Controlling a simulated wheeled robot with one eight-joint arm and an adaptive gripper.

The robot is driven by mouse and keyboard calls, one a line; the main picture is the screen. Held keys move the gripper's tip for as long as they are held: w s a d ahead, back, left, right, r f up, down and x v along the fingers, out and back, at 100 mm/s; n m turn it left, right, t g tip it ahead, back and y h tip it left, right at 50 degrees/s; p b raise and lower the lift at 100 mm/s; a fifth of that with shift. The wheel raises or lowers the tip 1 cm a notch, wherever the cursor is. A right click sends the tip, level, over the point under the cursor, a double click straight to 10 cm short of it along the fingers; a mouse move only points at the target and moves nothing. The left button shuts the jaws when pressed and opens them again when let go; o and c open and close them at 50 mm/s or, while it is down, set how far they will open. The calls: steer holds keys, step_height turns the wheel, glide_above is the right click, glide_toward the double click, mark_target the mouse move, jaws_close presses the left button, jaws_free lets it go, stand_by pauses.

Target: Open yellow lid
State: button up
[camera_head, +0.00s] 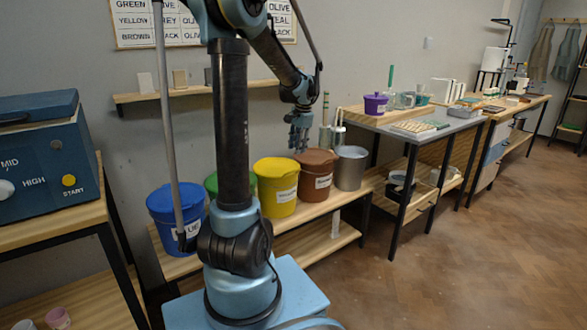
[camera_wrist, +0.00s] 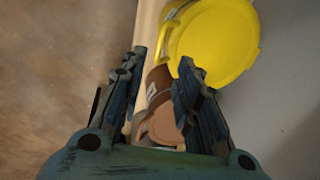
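The yellow bucket (camera_head: 277,194) stands on a low wooden shelf between the green and brown buckets. Its yellow lid (camera_head: 276,167) covers the top. In the wrist view the yellow lid (camera_wrist: 212,40) shows at the top, just beyond the fingertips. My gripper (camera_head: 299,136) points down above the brown bucket, to the right of the yellow lid and apart from it. In the wrist view my gripper (camera_wrist: 162,62) has its fingers spread with nothing between them except the view of the brown bucket below.
The brown bucket (camera_head: 316,177) and a grey bucket (camera_head: 350,168) stand right of the yellow one. A green bucket (camera_head: 211,186) and a blue bucket (camera_head: 176,215) stand left, partly behind my arm. A wall shelf (camera_head: 197,90) is above. The floor (camera_head: 430,270) at right is clear.

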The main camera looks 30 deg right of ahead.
mark_target(294, 171)
steer(key=f, duration=0.3)
steer(key=w+f, duration=0.1)
steer(key=f, duration=0.3)
steer(key=w+f, duration=0.1)
steer(key=f, duration=0.2)
steer(key=shift+a+f, duration=0.1)
steer(key=shift+f, duration=0.1)
jaws_close()
